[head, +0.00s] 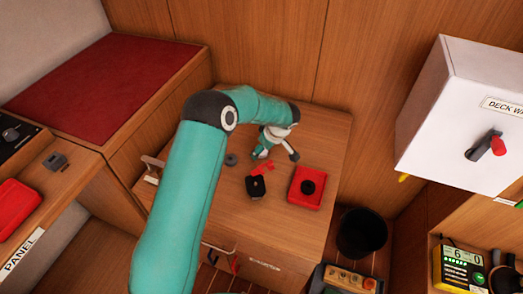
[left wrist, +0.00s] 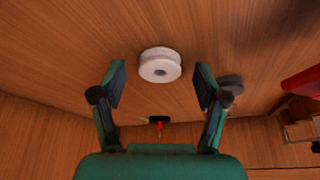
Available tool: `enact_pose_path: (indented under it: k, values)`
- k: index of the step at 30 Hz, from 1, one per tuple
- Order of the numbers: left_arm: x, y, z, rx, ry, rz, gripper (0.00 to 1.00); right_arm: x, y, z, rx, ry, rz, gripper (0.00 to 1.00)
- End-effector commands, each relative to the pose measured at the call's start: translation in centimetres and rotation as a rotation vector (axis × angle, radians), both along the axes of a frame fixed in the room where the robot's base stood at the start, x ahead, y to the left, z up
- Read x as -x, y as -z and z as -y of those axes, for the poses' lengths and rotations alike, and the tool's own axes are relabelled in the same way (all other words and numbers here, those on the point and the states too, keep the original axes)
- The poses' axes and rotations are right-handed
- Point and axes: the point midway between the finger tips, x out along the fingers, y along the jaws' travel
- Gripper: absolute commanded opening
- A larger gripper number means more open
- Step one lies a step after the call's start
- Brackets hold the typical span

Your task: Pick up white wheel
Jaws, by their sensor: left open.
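The white wheel (left wrist: 160,66) is a thick round disc with a dark centre hole, lying flat on the wooden surface in the left wrist view. My left gripper (left wrist: 160,84) is open, with one finger on each side of the wheel's place in the picture. Its fingers look clear of the wheel, and nothing is held. In the head view my left gripper (head: 277,148) reaches down over the back of the wooden cabinet top (head: 320,140). I cannot make out the white wheel there; the gripper probably hides it. My right gripper is not in view.
On the cabinet top are a grey disc (head: 231,159), a small red item (head: 262,168), a black object (head: 256,188) and a red tray (head: 300,200) holding a black ring (head: 308,187). A wooden wall (head: 250,50) stands behind. A black bin (head: 361,233) is at right.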

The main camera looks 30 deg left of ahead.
Motion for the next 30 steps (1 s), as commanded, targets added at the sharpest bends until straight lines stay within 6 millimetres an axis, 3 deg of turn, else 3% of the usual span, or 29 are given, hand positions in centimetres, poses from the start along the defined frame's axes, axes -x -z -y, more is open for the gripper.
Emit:
enact_pose_path:
  k: [8, 19, 30]
  values:
    - [-0.11, 0.51, -0.15, 0.0, 0.002, 0.002, 0.73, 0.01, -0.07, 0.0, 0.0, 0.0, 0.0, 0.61]
    - [-0.12, 0.5, -0.09, 0.0, 0.003, 0.001, 0.15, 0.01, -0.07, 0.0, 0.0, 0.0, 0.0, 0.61]
    - [-0.17, 0.12, -0.06, 0.0, 0.003, 0.002, 0.14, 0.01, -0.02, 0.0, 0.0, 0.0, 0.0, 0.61]
